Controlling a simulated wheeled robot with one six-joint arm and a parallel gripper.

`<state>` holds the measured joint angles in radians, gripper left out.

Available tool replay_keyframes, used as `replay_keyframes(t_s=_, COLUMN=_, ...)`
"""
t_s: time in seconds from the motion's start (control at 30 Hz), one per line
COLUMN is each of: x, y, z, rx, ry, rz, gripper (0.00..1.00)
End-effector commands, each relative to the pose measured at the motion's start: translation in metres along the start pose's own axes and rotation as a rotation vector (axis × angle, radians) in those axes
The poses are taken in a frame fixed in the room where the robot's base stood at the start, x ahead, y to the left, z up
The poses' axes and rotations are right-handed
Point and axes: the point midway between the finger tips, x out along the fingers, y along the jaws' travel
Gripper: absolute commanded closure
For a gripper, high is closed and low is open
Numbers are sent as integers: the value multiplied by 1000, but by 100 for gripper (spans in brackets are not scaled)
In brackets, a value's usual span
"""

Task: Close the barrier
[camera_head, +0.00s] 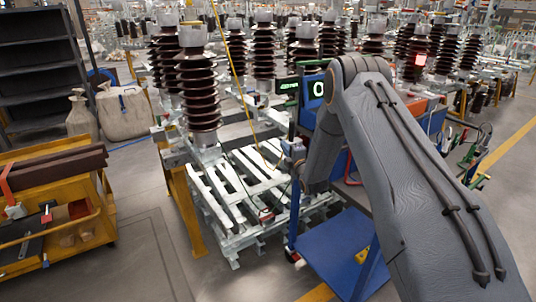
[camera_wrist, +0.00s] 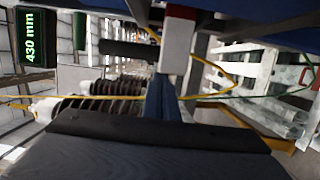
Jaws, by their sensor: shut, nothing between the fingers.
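In the wrist view, a narrow dark blue shape rising in the middle appears to be the shut fingers of my gripper (camera_wrist: 162,84). Nothing shows between them. A red and white block (camera_wrist: 179,42) is just beyond the tips; I cannot tell whether they touch. It may be part of the barrier, but no barrier can be made out for certain.
A pallet (camera_head: 265,185) with tall ribbed insulators (camera_head: 200,95) stands left of my arm. A yellow cart (camera_head: 65,210) and dark shelves (camera_head: 40,65) are further left. A display (camera_wrist: 36,37) reads 430 mm. Yellow wires cross the wrist view.

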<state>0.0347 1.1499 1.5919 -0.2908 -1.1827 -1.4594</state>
Motion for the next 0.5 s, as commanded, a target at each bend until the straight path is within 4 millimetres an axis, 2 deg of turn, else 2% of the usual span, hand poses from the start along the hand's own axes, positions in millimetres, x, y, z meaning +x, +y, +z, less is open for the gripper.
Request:
replay_keyframes(t_s=0.03, x=0, y=3, z=8, rx=1, ry=-13, rz=6, gripper=100)
replay_keyframes(t_s=0.17, x=0, y=4, z=6, rx=1, ry=-15, rz=7, gripper=100)
replay_keyframes(t_s=0.27, x=-1, y=4, z=-4, rx=2, ry=-13, rz=7, gripper=100)
replay_keyframes(t_s=0.43, x=-4, y=2, z=-41, rx=0, ry=1, rz=2, gripper=100)
replay_keyframes(t_s=0.5, x=-19, y=0, z=-38, rx=0, ry=-2, rz=0, gripper=100)
